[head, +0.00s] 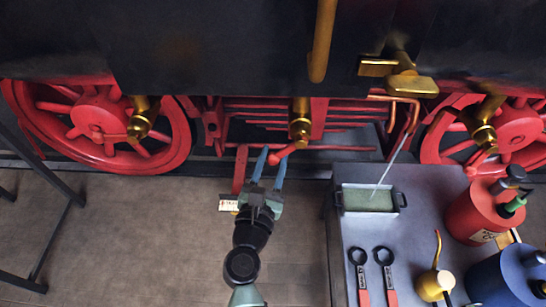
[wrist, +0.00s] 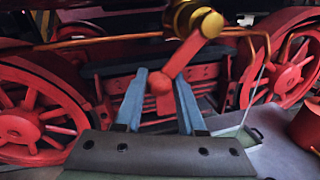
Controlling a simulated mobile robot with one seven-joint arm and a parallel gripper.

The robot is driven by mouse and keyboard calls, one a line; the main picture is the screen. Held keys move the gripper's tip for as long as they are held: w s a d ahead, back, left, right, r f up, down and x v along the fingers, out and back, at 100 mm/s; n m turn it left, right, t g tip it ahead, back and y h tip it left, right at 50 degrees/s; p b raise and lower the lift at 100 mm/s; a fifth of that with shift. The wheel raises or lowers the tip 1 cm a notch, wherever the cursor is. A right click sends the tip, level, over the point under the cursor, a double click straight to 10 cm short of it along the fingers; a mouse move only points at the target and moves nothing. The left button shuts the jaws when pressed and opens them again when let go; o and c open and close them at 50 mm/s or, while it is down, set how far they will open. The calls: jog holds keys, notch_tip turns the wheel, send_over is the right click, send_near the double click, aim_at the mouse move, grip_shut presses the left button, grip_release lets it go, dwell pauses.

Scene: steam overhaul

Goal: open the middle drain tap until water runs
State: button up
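The middle drain tap (head: 300,122) is a brass body hanging under the black engine side. Its red lever (head: 288,151) slants down to the left and ends in a round knob. In the wrist view the brass body (wrist: 194,18) is at the top, and the red knob (wrist: 159,83) appears between my two blue fingers. My gripper (head: 271,165) is open, its fingertips on either side of the lever's end. A gap shows at each finger, though depth is hard to judge. No water shows at the tap.
Similar brass taps hang at left (head: 140,120) and right (head: 483,130), before red wheels. A grey bench (head: 410,235) at right bears a tray (head: 369,199), two wrenches, an oil can and red and blue cans. A dark metal frame (head: 55,240) stands at left. Floor left of my arm is clear.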

grip_shut()
jog(key=shift+a+r, duration=0.1)
dwell(0.9)
